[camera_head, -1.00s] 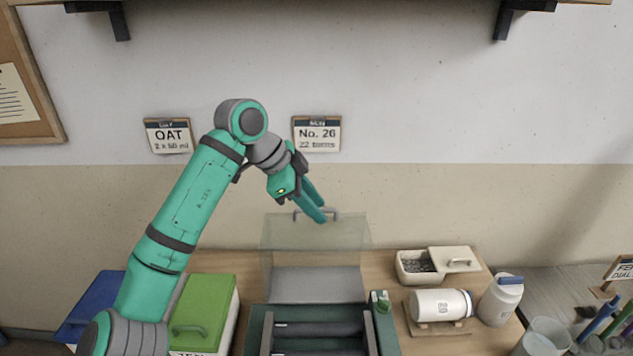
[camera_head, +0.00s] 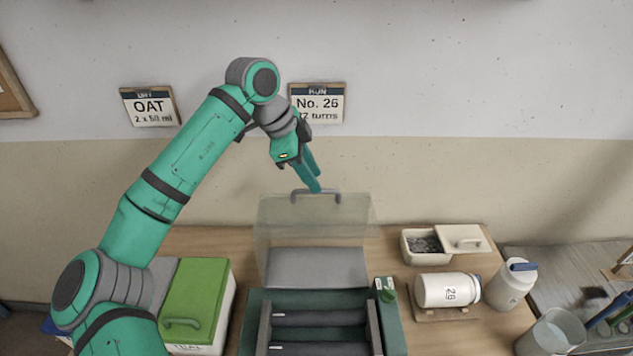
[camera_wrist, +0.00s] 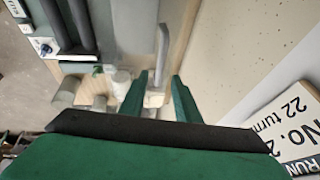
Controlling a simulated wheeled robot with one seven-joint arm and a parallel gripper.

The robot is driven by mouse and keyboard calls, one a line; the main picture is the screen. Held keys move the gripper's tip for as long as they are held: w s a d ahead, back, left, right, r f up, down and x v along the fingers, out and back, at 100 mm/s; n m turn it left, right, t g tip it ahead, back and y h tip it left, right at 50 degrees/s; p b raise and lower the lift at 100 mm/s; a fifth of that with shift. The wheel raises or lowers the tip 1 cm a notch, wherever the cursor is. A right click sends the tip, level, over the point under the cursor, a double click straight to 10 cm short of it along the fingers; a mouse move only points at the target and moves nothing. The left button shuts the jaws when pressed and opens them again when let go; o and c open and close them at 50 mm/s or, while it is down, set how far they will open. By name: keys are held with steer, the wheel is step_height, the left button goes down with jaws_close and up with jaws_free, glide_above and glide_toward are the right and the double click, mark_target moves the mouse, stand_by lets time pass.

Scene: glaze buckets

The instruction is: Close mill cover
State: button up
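The mill (camera_head: 318,300) is a dark green machine with two dark rollers at the bottom middle of the head view. Its clear cover (camera_head: 280,240) stands raised behind the rollers, with a grey handle (camera_head: 330,195) along its top edge. My gripper (camera_head: 315,190) reaches down to this handle from above. In the wrist view, the handle (camera_wrist: 162,45) shows as a grey bar between the two green fingers of my gripper (camera_wrist: 159,80), with gaps at both sides. The fingers are apart; contact with the handle cannot be made out.
A green-lidded box (camera_head: 195,300) stands left of the mill. To the right are a cream tub (camera_head: 412,257), a lying jar (camera_head: 440,290) on a wooden stand, a white bottle (camera_head: 510,288) and a clear beaker (camera_head: 550,335). The wall is close behind.

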mark_target(317, 204)
steer(key=shift+x, duration=1.6)
jaws_close()
steer(key=shift+s, duration=0.15)
